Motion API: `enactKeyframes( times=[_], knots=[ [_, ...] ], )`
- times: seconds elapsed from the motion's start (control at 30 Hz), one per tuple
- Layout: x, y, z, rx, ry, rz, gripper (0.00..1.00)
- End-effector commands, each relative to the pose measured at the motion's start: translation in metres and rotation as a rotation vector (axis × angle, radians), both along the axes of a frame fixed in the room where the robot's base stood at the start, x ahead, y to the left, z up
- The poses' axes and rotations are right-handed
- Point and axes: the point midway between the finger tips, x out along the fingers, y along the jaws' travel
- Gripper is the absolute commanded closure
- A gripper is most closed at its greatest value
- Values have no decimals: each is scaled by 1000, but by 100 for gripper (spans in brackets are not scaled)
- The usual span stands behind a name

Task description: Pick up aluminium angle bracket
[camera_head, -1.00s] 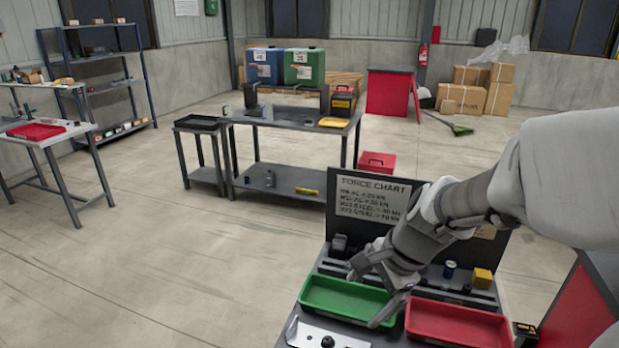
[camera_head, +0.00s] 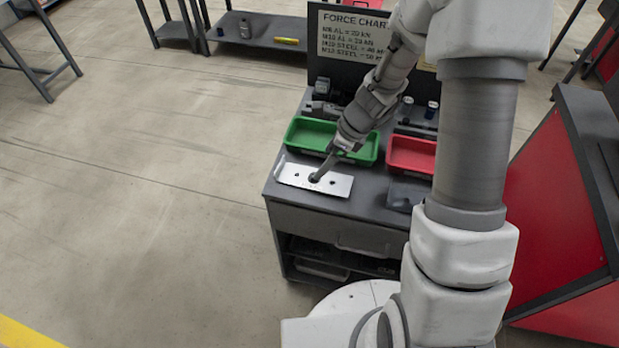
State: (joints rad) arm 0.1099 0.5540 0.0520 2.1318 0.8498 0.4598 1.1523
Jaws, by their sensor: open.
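A flat silver plate (camera_head: 340,186) with dark spots lies near the front left of the workbench top (camera_head: 373,208).
A green tray (camera_head: 300,148) and a red tray (camera_head: 411,170) stand behind on the bench. The force chart board (camera_head: 348,34) rises at the back. A red-panelled unit (camera_head: 545,200) is at the right. The floor to the left is clear.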

Motion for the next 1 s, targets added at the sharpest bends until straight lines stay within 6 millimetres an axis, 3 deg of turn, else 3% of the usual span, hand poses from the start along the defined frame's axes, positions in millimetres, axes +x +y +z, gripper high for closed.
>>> enactKeyframes(
  times=[0.1, 0.37, 0.7, 1.0],
  knots=[
    [3, 7, -21, 1, 3, -1, 0],
    [7, 14, -37, 1, 0, -1, 0],
    [15, 27, -76, 0, 1, 0, 0],
    [16, 30, -81, 1, -1, 1, 0]
  ],
)
